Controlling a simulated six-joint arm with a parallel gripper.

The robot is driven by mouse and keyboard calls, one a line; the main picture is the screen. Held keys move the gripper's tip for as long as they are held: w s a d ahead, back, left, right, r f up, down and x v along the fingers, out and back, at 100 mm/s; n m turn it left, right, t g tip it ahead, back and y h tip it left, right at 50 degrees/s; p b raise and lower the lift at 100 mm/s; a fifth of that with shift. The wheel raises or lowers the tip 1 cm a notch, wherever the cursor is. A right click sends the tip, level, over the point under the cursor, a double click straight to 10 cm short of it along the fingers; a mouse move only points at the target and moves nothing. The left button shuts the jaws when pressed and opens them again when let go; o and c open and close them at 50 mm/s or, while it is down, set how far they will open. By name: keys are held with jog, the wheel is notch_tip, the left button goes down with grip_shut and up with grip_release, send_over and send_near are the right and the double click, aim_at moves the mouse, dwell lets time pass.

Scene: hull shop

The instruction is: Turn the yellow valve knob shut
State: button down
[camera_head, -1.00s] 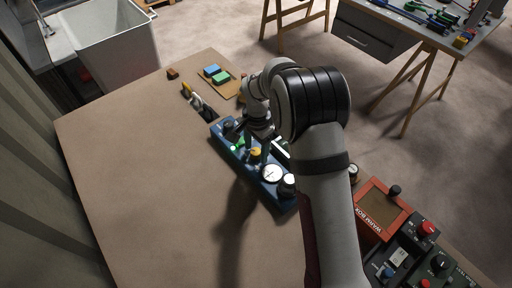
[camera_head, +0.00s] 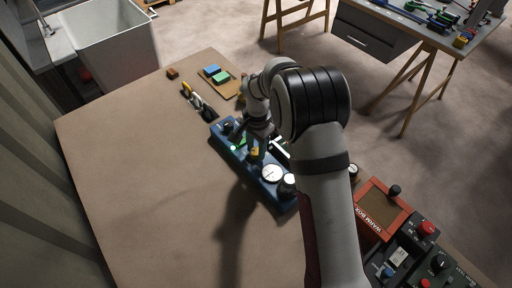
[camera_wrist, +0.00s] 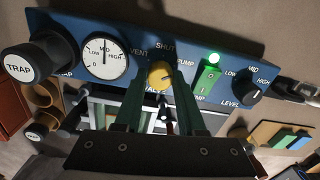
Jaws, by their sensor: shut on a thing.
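The yellow valve knob (camera_wrist: 160,75) sits on a blue panel (camera_wrist: 115,20), with the labels VENT, SHUT and PUMP around its upper side. My gripper (camera_wrist: 158,88) is shut on the knob, one green finger on each side. Where the knob's pointer stands is hard to make out. In the head view the knob (camera_head: 255,151) shows below my wrist, and my gripper (camera_head: 256,150) partly hides it.
On the panel are a white gauge (camera_wrist: 105,53), a black TRAP knob (camera_wrist: 38,60), a green switch (camera_wrist: 207,80) under a lit green lamp, and a black LEVEL knob (camera_wrist: 249,88). The tabletop left of the panel (camera_head: 150,170) is clear.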

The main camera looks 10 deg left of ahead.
aim_at(257, 151)
jog(key=n, duration=1)
jog(key=shift+n, duration=0.3)
dwell(0.4)
jog(key=c, duration=0.5)
grip_release()
jog(key=shift+r, duration=0.1)
notch_tip(257, 151, up, 16)
jog(key=shift+d, duration=0.15)
